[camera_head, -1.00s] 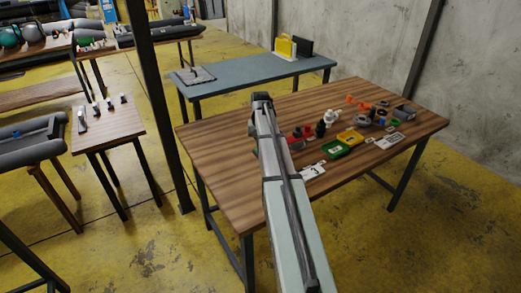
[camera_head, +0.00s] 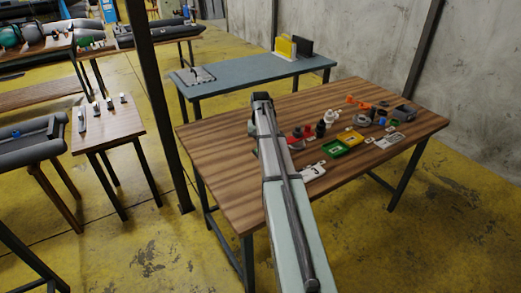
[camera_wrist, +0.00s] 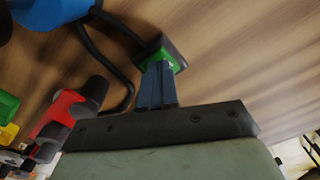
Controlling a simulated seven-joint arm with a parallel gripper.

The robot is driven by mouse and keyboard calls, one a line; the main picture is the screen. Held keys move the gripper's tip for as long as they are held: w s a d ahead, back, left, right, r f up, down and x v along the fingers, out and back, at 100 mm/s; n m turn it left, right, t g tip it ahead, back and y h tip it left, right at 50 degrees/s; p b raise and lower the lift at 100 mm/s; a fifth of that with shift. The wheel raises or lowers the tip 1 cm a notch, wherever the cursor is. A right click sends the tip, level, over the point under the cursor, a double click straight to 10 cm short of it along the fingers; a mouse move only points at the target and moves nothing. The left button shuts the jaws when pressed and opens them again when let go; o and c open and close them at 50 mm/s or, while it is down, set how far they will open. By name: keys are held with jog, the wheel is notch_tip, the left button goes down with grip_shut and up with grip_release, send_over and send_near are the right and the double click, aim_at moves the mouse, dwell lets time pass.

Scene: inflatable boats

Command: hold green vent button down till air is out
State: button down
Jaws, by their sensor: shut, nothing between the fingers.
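In the wrist view, a green button (camera_wrist: 176,66) shows at the edge of a small dark block (camera_wrist: 176,50) on the wooden table (camera_wrist: 225,50). My gripper (camera_wrist: 158,68) has its blue-grey fingers together, with their tips at the green part. They partly cover it; whether the button is pressed in cannot be told. A dark hose (camera_wrist: 108,62) curves from beside the block towards a blue rounded thing (camera_wrist: 55,10), cut off by the top left edge. In the head view my own arm hides the gripper and button.
In the wrist view a red and black fitting (camera_wrist: 65,110) lies close to the left. The table's left part (camera_head: 215,150) is clear.

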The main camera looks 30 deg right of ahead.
jog(key=shift+r, duration=2.65)
